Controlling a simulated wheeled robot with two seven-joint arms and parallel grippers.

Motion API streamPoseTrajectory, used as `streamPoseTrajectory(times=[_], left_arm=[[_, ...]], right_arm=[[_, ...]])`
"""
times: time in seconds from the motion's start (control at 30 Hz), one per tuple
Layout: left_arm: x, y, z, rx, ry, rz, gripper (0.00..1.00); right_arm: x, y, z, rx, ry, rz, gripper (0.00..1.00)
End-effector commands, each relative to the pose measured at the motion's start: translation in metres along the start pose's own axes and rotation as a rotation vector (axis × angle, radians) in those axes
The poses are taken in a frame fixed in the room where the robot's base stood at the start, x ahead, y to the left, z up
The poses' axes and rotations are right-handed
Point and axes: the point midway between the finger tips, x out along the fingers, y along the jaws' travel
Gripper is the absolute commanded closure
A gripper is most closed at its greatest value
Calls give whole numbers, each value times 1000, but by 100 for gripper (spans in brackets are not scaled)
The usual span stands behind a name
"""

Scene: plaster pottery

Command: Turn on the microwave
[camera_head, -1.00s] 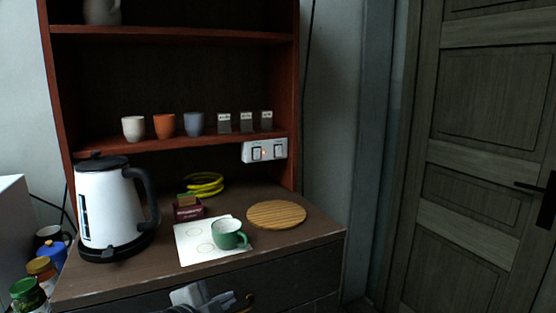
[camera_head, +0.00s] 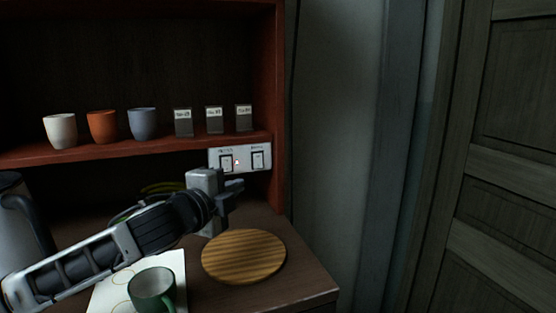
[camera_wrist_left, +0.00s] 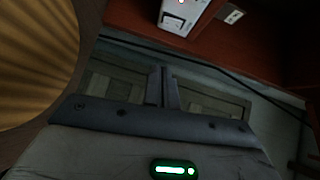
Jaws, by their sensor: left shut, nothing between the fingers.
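A white switch panel (camera_head: 240,158) with two rocker switches and a small red light between them is fixed under the shelf at the right side of the cabinet. The left switch (camera_head: 226,162) and right switch (camera_head: 257,160) each have a label above, too small to read. The panel also shows at the top of the left wrist view (camera_wrist_left: 184,14). My left gripper (camera_head: 236,188) is shut and empty, just below the panel and apart from it as far as I can tell. Its closed fingers also show in the left wrist view (camera_wrist_left: 162,88). No microwave is visible. My right gripper is not in view.
A round wooden board (camera_head: 244,257) lies on the counter below the gripper. A green mug (camera_head: 152,291) stands on a white sheet (camera_head: 107,296). A kettle (camera_head: 18,240) is at the left edge. Cups and small boxes (camera_head: 214,120) stand on the shelf above.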

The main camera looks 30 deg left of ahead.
Motion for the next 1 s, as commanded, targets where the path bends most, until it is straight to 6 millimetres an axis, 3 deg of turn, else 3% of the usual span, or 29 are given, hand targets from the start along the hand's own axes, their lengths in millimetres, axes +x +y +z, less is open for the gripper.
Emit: streamPoseTrajectory(times=[0.4,0.57,0.67,1.0], left_arm=[[1,0,0,-3,0,0,100],[10,-2,1,-7,-1,-2,100],[22,-3,0,-7,-2,-2,100],[94,-4,0,-8,-1,-2,100]], right_arm=[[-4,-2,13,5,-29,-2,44],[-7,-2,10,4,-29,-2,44],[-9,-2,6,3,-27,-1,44],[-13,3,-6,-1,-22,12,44]])
